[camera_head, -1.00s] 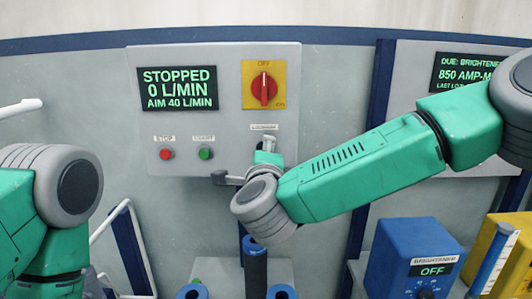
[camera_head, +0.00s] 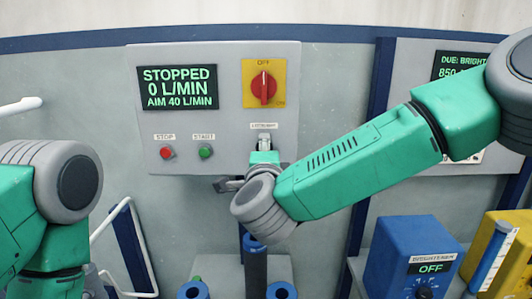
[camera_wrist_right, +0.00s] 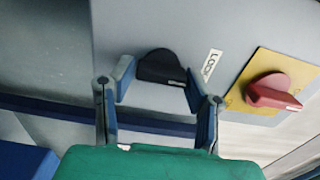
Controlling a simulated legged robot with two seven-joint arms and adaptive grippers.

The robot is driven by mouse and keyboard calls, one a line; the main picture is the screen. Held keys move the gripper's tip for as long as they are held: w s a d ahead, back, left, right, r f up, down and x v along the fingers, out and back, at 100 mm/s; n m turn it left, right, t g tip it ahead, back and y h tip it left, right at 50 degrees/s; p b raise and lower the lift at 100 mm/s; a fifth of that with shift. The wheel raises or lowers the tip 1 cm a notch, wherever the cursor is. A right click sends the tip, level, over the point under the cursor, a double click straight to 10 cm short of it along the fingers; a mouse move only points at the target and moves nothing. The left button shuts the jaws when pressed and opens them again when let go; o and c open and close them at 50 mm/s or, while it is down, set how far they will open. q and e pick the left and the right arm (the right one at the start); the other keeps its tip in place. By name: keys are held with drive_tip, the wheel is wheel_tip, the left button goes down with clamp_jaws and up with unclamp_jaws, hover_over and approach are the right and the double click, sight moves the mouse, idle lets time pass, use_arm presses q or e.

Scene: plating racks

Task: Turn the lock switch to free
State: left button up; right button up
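The lock switch is a dark knob (camera_wrist_right: 162,68) on the grey panel, beside a white label with "LOCK" on it (camera_wrist_right: 211,65). In the right wrist view my right gripper (camera_wrist_right: 160,85) has its two fingers spread, one on each side of the knob. A gap shows between the knob and each fingertip, so nothing is gripped.
A red rotary switch on a yellow plate (camera_head: 264,84) sits above, pointing to OFF. The display (camera_head: 178,88) reads STOPPED, 0 L/MIN. Red stop (camera_head: 166,153) and green start (camera_head: 205,151) buttons are to the left. A blue box (camera_head: 412,255) stands lower right.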

drive_tip(key=shift+o, duration=1.2)
drive_tip(key=shift+a+f, duration=0.15)
drive_tip(key=shift+f, duration=0.05)
drive_tip(key=shift+a, duration=0.1)
drive_tip(key=shift+r, duration=0.1)
drive_tip(key=s, duration=1.2)
